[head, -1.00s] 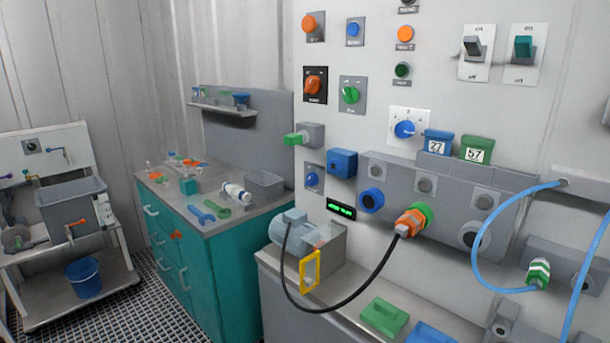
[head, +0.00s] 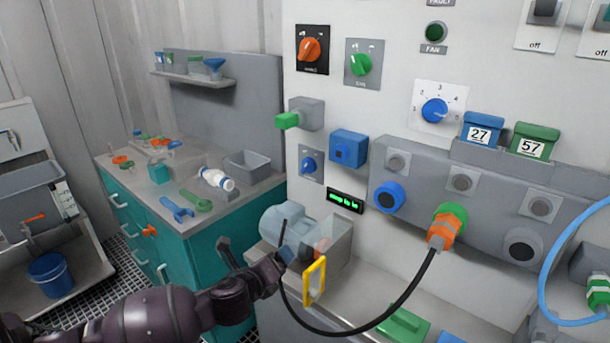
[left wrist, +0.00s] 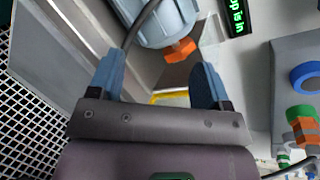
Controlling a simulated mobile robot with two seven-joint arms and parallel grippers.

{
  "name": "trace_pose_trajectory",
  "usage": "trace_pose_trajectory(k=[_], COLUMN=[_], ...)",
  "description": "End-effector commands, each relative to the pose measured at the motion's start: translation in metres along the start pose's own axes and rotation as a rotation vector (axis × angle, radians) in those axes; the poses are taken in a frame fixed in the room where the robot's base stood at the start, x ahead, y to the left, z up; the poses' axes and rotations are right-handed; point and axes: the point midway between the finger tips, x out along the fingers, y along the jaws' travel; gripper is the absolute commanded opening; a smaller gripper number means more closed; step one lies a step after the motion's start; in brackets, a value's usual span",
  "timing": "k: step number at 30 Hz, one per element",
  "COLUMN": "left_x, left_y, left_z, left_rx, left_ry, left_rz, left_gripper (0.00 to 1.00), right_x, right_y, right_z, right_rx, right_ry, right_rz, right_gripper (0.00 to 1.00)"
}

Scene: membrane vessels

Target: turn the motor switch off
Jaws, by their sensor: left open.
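A light blue motor (head: 285,228) lies on the grey bench in front of the wall panel. In the left wrist view, the motor (left wrist: 162,20) lies beyond my fingers, with an orange part (left wrist: 181,51) at its lower side. I cannot tell whether that part is its switch. Wall rotary switches include an orange one (head: 310,49) and a green one (head: 362,63); I cannot tell which, if any, is the motor switch. My left gripper (head: 255,246) is open and empty near the motor; its blue fingertips (left wrist: 158,70) stand apart. My right gripper is not in view.
A black cable (head: 380,325) loops from near the motor to an orange plug (head: 444,232). A yellow frame (head: 315,281) stands beside the motor. A green-lit display (head: 346,202) is above. A teal cabinet (head: 205,260) with tools stands to the left.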

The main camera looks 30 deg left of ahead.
Motion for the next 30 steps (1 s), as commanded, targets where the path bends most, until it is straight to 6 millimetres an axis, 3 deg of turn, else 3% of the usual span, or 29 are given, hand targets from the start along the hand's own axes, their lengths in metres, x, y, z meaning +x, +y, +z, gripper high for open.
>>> trace_pose_trajectory(k=[1,6,12,18,30], left_x=[0.013,0.046,0.066,0.073,0.114], left_y=[-0.014,-0.05,-0.075,-0.084,-0.099], left_z=[0.023,0.081,0.128,0.143,0.143], left_rx=[0.176,0.731,1.178,1.332,1.33], left_ry=[-0.035,-0.134,-0.218,-0.249,-0.249], left_rz=[-0.052,-0.197,-0.285,-0.306,-0.307], left_gripper=[0.72,0.72,0.72,0.72,0.72], right_x=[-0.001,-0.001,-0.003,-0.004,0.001], right_y=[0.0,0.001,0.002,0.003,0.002], right_z=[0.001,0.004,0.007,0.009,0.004], right_rx=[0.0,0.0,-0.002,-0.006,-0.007], right_ry=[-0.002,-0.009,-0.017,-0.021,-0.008], right_rz=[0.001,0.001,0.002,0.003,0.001], right_gripper=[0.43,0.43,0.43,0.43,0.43])
